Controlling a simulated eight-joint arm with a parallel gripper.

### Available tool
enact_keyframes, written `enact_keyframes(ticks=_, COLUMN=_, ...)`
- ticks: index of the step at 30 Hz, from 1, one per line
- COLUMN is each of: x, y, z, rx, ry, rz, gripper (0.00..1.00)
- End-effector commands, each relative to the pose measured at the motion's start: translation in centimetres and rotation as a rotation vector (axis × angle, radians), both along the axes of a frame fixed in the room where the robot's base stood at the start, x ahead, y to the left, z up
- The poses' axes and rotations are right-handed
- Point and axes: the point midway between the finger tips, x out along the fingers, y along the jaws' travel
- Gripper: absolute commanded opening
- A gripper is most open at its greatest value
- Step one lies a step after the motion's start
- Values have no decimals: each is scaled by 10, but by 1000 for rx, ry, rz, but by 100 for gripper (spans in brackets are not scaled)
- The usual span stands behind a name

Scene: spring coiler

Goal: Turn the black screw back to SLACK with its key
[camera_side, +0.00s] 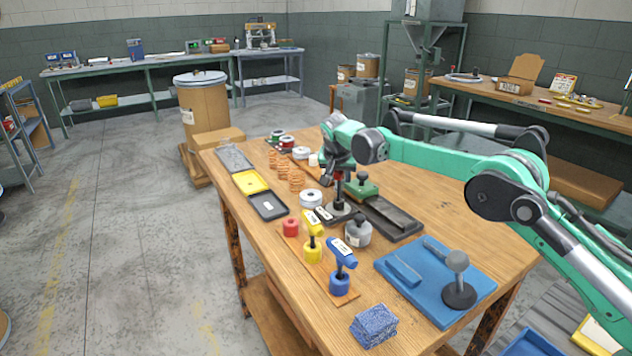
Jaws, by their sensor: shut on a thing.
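My gripper (338,170) is over the middle of the table, shut on a small red thing (338,177) that looks like a red key. A dark upright shaft (340,192) runs down below it to a grey round base (340,209); whether the key is seated on it I cannot tell. The red holder (291,227) on the wooden strip stands empty. A yellow key (313,222) stands in the yellow holder (313,252), and a blue key (342,251) in the blue holder (339,284). The black screw and any SLACK mark are too small or hidden to make out.
A green block with a knob (362,187) on a dark base (402,222) is right of my gripper. A grey weight (357,233), a white ring (311,199) and copper coils (296,181) are close by. The blue mat (400,294) is at the front right.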

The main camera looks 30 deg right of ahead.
Motion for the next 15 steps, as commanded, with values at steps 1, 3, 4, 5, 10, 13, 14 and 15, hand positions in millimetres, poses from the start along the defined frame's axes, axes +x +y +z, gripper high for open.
enact_keyframes(ticks=1, x=0, y=0, z=0, rx=0, ry=0, rz=0, gripper=0)
enact_keyframes(ticks=3, x=0, y=0, z=0, rx=0, ry=0, rz=0, gripper=0)
enact_keyframes(ticks=4, x=0, y=0, z=0, rx=0, ry=0, rz=0, gripper=0)
enact_keyframes(ticks=5, x=0, y=0, z=0, rx=0, ry=0, rz=0, gripper=0)
enact_keyframes(ticks=10, x=0, y=0, z=-2, rx=0, ry=0, rz=0, gripper=0)
enact_keyframes(ticks=13, x=0, y=0, z=-5, rx=0, ry=0, rz=0, gripper=0)
enact_keyframes(ticks=14, x=0, y=0, z=-5, rx=0, ry=0, rz=0, gripper=0)
enact_keyframes(ticks=15, x=0, y=0, z=-6, rx=0, ry=0, rz=0, gripper=0)
